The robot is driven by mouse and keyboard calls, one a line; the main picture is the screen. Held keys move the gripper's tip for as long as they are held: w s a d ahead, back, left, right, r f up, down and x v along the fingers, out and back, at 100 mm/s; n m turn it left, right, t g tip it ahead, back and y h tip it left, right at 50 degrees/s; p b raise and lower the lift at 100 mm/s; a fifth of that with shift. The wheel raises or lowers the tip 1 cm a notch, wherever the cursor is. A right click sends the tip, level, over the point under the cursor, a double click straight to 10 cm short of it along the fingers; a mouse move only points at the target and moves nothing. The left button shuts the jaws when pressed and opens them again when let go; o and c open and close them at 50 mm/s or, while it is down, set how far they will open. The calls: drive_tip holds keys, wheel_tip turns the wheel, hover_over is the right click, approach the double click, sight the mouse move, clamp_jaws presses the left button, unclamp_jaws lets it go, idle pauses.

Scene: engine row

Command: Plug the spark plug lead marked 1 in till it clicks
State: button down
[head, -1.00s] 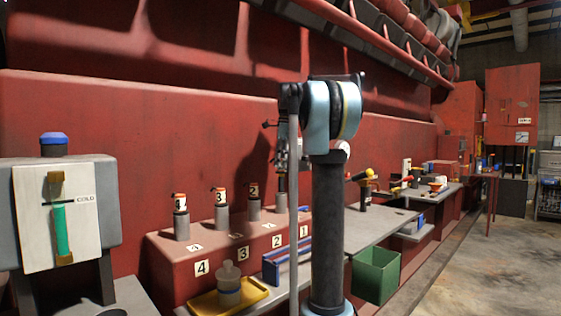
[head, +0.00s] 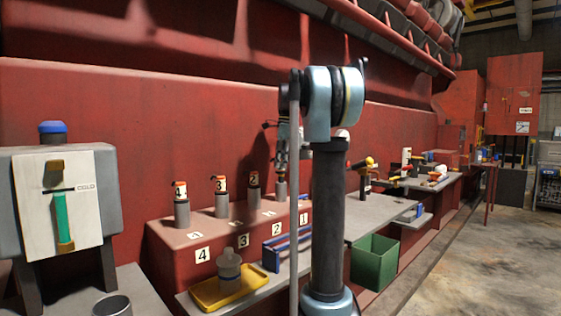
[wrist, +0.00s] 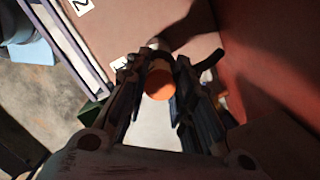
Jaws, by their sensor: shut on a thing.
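My gripper (head: 281,170) is over the far right post (head: 281,189) of the red engine block, the one by plate 1 (head: 304,218). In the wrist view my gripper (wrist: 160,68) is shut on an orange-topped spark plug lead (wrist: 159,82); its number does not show. In the head view my gripper hides the lead. I cannot tell whether the lead touches the post or is seated. Leads 4 (head: 180,190), 3 (head: 221,186) and 2 (head: 254,180) stand upright on their own posts to the left.
A yellow tray (head: 203,303) with a grey bottle (head: 229,272) and a blue rack (head: 270,259) are on the bench in front. A green bin (head: 374,262) hangs at right. The red engine wall (head: 150,130) rises close behind the posts.

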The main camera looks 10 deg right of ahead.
sight(281, 171)
drive_tip(key=shift+f, duration=1.8)
drive_tip(key=c, duration=1.3)
unclamp_jaws()
drive_tip(key=r, duration=0.4)
drive_tip(key=d+r, duration=0.1)
drive_tip(key=r, duration=0.7)
drive_tip(key=shift+d, duration=0.2)
drive_tip(key=shift+f, duration=0.1)
